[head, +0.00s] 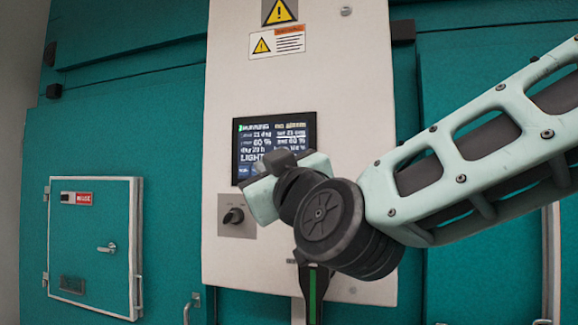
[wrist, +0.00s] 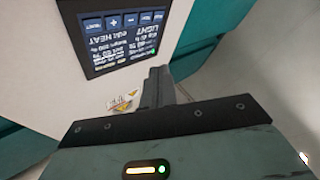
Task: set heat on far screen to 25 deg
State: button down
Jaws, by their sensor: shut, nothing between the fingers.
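The screen (head: 262,138) is a dark panel with light text on a white cabinet front. In the head view it shows a "RUNNING" line, a first row that seems to read 21 deg, 60 % rows and "LIGHT"; my arm hides its lower right. In the wrist view the screen (wrist: 125,42) appears upside down, with a row of blue buttons including plus and minus, and a line that seems to read "edit HEAT". My gripper (wrist: 158,74) is shut and empty, its tips just beside the screen in that view; contact cannot be told.
A rotary knob (head: 234,216) sits below the screen. Warning labels (head: 277,42) are above it. A small teal door (head: 92,240) with a handle is at left. Teal chamber walls flank the white cabinet (head: 340,75).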

jog(key=shift+w, duration=0.15)
jog(key=w+d, duration=0.3)
jog(key=w, duration=0.5)
dwell(0.4)
jog(key=shift+f+b, duration=0.1)
jog(key=shift+b, duration=0.25)
dwell(1.5)
jog(key=shift+w+d, duration=0.1)
jog(key=shift+w, duration=0.3)
jog(key=shift+w+d+b, duration=0.1)
jog(key=shift+w+b, duration=0.15)
jog(key=shift+b, duration=0.2)
dwell(0.4)
jog(key=shift+s, duration=0.1)
jog(key=shift+s+a+b, duration=0.2)
jog(key=shift+s+b, duration=0.15)
jog(key=shift+s, duration=0.2)
dwell(0.3)
